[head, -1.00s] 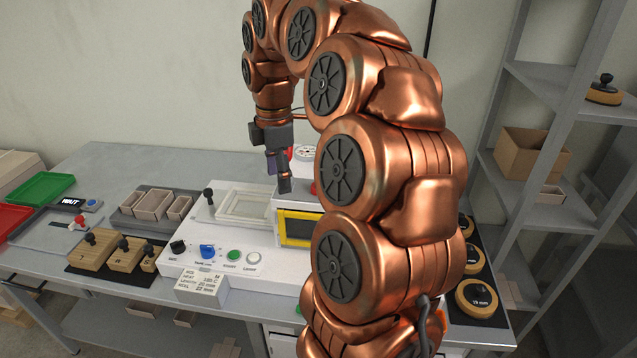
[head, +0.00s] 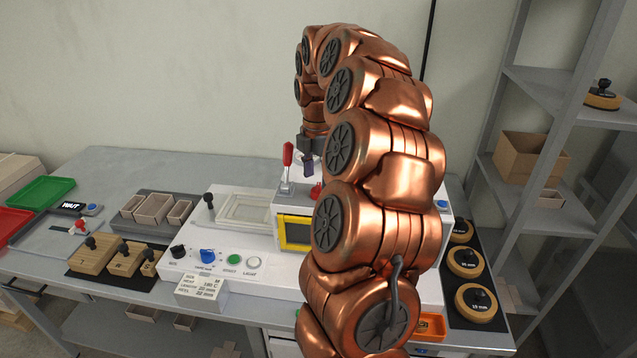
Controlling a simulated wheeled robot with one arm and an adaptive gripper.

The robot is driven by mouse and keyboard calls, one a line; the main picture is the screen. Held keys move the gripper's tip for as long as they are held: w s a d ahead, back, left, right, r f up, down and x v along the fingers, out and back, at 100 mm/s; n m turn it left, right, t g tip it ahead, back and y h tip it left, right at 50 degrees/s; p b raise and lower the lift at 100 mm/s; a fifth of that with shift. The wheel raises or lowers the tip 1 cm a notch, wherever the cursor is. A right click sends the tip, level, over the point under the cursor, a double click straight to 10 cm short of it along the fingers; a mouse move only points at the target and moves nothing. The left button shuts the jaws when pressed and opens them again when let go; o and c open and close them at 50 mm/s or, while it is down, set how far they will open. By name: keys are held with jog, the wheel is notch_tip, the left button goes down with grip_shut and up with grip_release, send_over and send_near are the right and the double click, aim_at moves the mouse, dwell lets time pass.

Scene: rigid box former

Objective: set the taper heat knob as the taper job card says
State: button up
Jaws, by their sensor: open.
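The job card (head: 202,287) is a small white block at the machine's front edge. Its small print seems to read size M, heat 180 C, then length and reel values in mm that I cannot read surely. On the front panel are a black knob (head: 178,251) and a blue knob (head: 207,256); their labels are too small to tell which sets heat. My gripper (head: 308,170) is open and empty, pointing down above the machine's rear, beside a red-handled lever (head: 287,166). A white round part (head: 319,146) behind it is mostly hidden by my arm.
The white machine (head: 250,277) has a green button (head: 233,258), a white button (head: 253,263) and a yellow-framed window (head: 296,232). Wooden blocks (head: 92,254) stand left. Round weights (head: 477,302) lie right. A shelf rack (head: 540,93) stands at the right. My arm hides the machine's right part.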

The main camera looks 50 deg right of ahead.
aim_at(318, 186)
jog(key=shift+f+p, duration=0.35)
jog(key=shift+f, duration=1.25)
jog(key=shift+c, duration=0.3)
jog(key=shift+d, duration=0.1)
jog(key=c, duration=1.1)
